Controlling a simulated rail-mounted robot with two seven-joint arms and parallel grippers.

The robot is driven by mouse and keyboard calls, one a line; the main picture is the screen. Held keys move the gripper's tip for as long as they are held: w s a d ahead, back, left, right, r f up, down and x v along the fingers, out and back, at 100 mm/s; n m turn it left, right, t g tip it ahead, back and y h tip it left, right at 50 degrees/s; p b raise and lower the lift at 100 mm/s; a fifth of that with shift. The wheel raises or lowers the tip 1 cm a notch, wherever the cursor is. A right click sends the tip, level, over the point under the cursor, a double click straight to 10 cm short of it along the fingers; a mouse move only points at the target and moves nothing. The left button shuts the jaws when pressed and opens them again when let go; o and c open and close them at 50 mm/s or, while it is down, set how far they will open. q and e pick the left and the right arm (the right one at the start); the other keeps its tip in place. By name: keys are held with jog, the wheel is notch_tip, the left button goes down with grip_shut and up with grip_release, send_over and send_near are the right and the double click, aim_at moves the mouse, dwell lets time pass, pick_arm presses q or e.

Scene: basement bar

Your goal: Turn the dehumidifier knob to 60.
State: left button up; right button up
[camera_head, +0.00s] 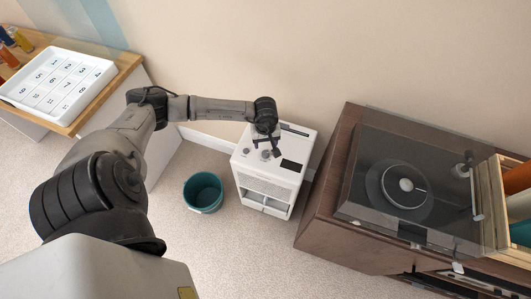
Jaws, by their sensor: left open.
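The dehumidifier (268,180) is a white box standing on the carpet against the wall, near the middle of the head view. Its top has a dark panel (291,165) at the right and a small grey round knob (265,155) to the left of it. The knob's markings are too small to read. My left arm reaches in from the left, and my left gripper (268,144) is open just above the dehumidifier's top, close to the knob. I cannot tell whether the fingers touch the knob. My right gripper is not in view.
A teal bucket (203,191) stands on the floor left of the dehumidifier. A brown cabinet with a covered turntable (405,187) is close on the right, with a wooden crate (490,205) at its right end. A white numbered tray (57,82) sits on a wooden counter at upper left.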

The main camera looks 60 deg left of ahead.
aim_at(266, 153)
pick_arm(q)
notch_tip(266, 153, down, 8)
jog(key=shift+r+b, duration=0.2)
jog(key=shift+b, duration=0.7)
jog(key=shift+c, duration=0.3)
jog(key=c, duration=0.9)
jog(key=shift+o, duration=0.2)
